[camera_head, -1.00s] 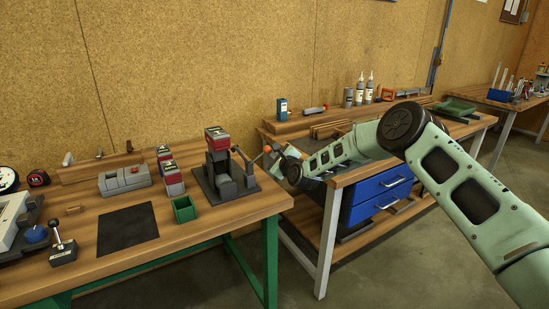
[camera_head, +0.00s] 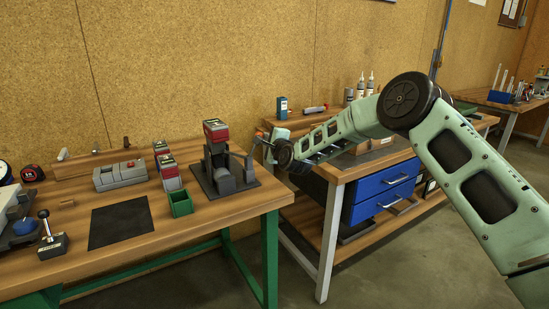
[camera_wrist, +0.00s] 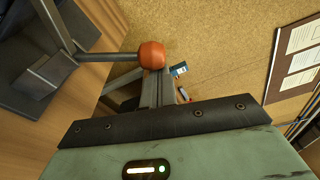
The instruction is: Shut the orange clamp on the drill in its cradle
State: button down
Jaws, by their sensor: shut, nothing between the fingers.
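The drill (camera_head: 216,131), with a red and dark top, stands upright in its dark grey cradle (camera_head: 246,184) near the right end of the workbench. In the wrist view, the clamp's metal lever (camera_wrist: 100,57) runs from the dark cradle (camera_wrist: 40,75) to an orange knob (camera_wrist: 151,55). The lever leans out to the right of the drill, away from it. My gripper (camera_wrist: 154,76) is shut and empty, its fingertips right behind the knob. Whether they touch it, I cannot tell. In the head view my gripper (camera_head: 264,143) is small and partly hidden by my wrist.
A green bin (camera_head: 180,203), red-topped battery packs (camera_head: 168,172) and a black mat (camera_head: 120,224) are left of the cradle. A second bench with blue drawers (camera_head: 382,185) stands to the right, under my arm. A corkboard wall (camera_head: 200,60) is behind.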

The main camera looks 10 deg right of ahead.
jog(key=shift+s+a+r+n+t+b, duration=0.1)
jog(key=shift+s+a+r+n+b, duration=0.1)
jog(key=shift+a+r+n+b, duration=0.4)
jog(key=shift+s+a+r+n+t+b, duration=0.15)
jog(key=shift+s+a+n+b, duration=0.1)
jog(key=shift+a+n+b, duration=0.6)
jog(key=shift+s+a+r+n+t+b, duration=0.1)
jog(key=shift+s+a+r+n+b, duration=0.1)
jog(key=shift+a+r+n+b, duration=0.45)
jog(key=shift+f, duration=0.15)
jog(key=shift+b, duration=0.3)
